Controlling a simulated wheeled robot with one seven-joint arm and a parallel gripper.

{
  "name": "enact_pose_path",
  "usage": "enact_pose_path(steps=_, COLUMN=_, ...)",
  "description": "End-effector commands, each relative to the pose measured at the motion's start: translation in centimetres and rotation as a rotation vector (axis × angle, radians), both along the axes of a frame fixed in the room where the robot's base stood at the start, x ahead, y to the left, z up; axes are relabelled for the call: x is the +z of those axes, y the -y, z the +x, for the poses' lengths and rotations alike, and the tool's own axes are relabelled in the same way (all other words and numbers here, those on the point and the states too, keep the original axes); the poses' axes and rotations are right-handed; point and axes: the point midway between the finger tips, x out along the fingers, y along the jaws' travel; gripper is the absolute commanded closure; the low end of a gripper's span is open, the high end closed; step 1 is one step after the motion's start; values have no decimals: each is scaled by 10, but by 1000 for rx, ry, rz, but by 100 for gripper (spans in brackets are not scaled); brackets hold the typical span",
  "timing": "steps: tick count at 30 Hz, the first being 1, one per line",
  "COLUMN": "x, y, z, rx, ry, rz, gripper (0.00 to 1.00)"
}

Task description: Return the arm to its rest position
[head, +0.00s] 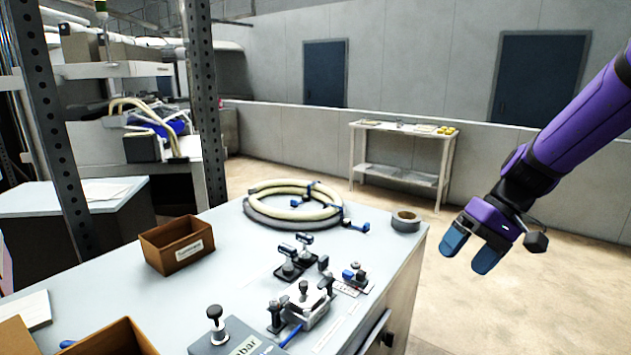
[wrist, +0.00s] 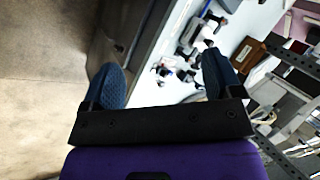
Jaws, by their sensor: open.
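My gripper (head: 471,249) hangs at the end of my purple arm (head: 575,125) on the right of the head view, beyond the right edge of the workbench (head: 235,245). Its two blue fingers are apart and nothing is between them. In the wrist view my gripper (wrist: 162,82) also shows spread fingers, with the bench edge and the floor behind them. The arm's upper part runs out of the picture at the top right.
On the bench are a coiled hose (head: 262,217), a tape roll (head: 406,222), a brown box (head: 177,247) and several small clamps and fittings (head: 305,301). A perforated steel post (head: 207,120) stands at its left. A side table (head: 403,130) stands behind. Floor around my gripper is clear.

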Motion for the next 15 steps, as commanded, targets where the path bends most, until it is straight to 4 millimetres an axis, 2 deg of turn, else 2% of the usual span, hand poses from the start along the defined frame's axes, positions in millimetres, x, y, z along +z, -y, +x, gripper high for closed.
enact_pose_path(steps=1, x=12, y=-1, z=-10, rx=-1, ry=21, rz=-37, gripper=15)
enact_pose_path(steps=6, x=41, y=0, z=-41, rx=-21, ry=81, rz=-156, gripper=15)
enact_pose_path(steps=15, x=83, y=8, z=-99, rx=-94, ry=218, rz=-333, gripper=15)
